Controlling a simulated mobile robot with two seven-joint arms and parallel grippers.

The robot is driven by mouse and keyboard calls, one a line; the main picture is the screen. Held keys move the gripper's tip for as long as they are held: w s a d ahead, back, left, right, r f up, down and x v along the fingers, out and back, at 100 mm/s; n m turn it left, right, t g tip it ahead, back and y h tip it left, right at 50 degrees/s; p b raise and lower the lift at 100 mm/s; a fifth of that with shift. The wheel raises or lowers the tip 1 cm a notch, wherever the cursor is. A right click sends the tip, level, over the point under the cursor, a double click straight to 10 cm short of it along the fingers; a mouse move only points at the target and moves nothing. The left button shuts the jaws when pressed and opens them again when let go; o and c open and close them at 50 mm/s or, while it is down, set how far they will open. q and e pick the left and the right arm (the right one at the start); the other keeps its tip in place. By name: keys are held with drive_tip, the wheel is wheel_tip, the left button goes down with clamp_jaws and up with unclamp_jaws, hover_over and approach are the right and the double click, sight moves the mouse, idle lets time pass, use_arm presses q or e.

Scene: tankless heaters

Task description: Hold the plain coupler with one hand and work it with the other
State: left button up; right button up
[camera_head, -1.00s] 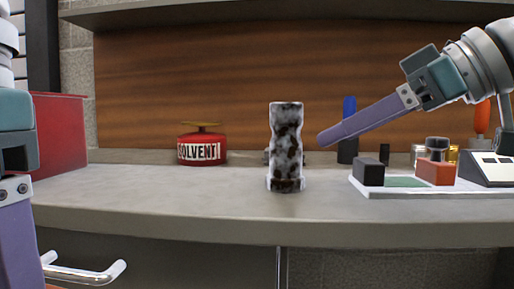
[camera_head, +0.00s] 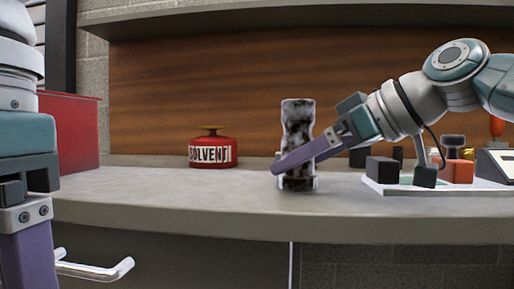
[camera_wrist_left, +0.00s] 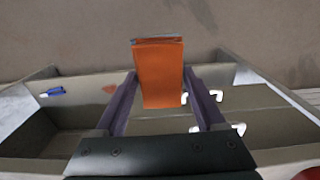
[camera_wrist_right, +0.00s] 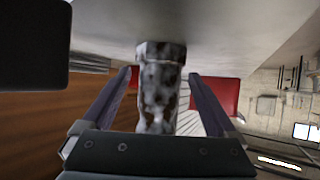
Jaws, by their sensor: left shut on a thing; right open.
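A mottled grey, black and brown waisted piece (camera_head: 297,115), coupler-like, stands upright on the counter. It also shows in the right wrist view (camera_wrist_right: 160,95), between the fingers. My right gripper (camera_head: 280,168) comes in from the right, its finger crossing in front of the piece's lower half. In the right wrist view my right gripper (camera_wrist_right: 160,73) is open. My left gripper (camera_wrist_left: 159,72) is shut on an orange block-shaped thing (camera_wrist_left: 160,75). In the head view only part of the left gripper shows at the lower left. I cannot tell which piece is the plain coupler.
A red solvent can (camera_head: 212,150) stands left of the mottled piece. A red bin (camera_head: 70,130) is at the left. A white tray (camera_head: 400,188) with blocks lies at the right. The front counter (camera_head: 200,208) is clear. An open drawer (camera_wrist_left: 75,85) lies below the left gripper.

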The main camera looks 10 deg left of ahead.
drive_tip(key=shift+a+f, duration=0.1)
drive_tip(key=c, duration=1.2)
